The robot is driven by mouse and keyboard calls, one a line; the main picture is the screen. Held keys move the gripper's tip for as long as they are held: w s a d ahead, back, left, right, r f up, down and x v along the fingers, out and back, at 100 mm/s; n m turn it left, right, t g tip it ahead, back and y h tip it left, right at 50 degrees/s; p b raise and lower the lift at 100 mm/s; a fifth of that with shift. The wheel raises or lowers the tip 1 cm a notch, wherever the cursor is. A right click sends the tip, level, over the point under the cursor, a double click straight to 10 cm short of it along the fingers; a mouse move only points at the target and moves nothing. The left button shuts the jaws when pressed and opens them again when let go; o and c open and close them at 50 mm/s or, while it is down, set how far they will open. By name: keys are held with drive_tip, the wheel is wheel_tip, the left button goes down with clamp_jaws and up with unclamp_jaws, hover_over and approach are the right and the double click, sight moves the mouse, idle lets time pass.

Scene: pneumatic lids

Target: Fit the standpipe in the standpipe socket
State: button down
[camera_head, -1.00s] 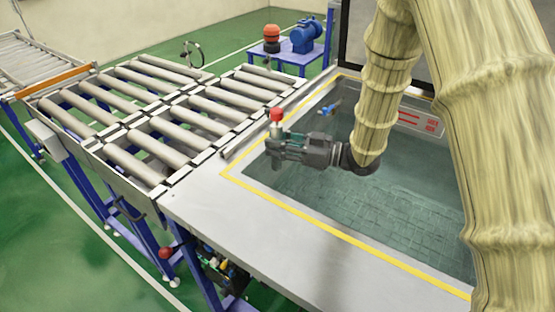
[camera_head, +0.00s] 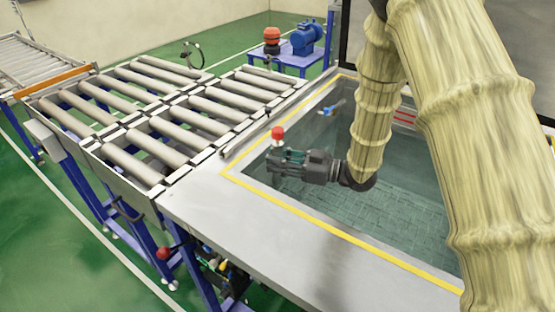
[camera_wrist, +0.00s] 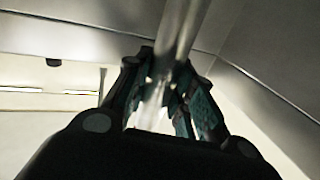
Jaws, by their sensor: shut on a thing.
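My gripper (camera_head: 278,160) is shut and reaches in from the right over the near left part of the sunken basin (camera_head: 400,215). In the wrist view a shiny grey pipe, the standpipe (camera_wrist: 183,28), stands between the fingers of my gripper (camera_wrist: 168,88). The pipe's lower end is hidden behind the fingers or too small to tell. I cannot make out the standpipe socket in either view.
A yellow line (camera_head: 330,230) edges the basin on a grey table top (camera_head: 270,240). A small blue fitting (camera_head: 331,108) sits at the basin's far left. A roller conveyor (camera_head: 160,110) adjoins on the left. A blue motor (camera_head: 306,37) stands on a bench behind.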

sight(278, 176)
drive_tip(key=shift+f+b, duration=1.4)
drive_tip(key=shift+f, duration=1.5)
drive_tip(key=shift+f+b, duration=0.85)
drive_tip(key=shift+f, duration=1.45)
idle(0.9)
drive_tip(key=c, duration=1.1)
unclamp_jaws()
drive_tip(key=shift+c, duration=0.2)
drive_tip(key=shift+d, duration=0.1)
drive_tip(key=v, duration=1.2)
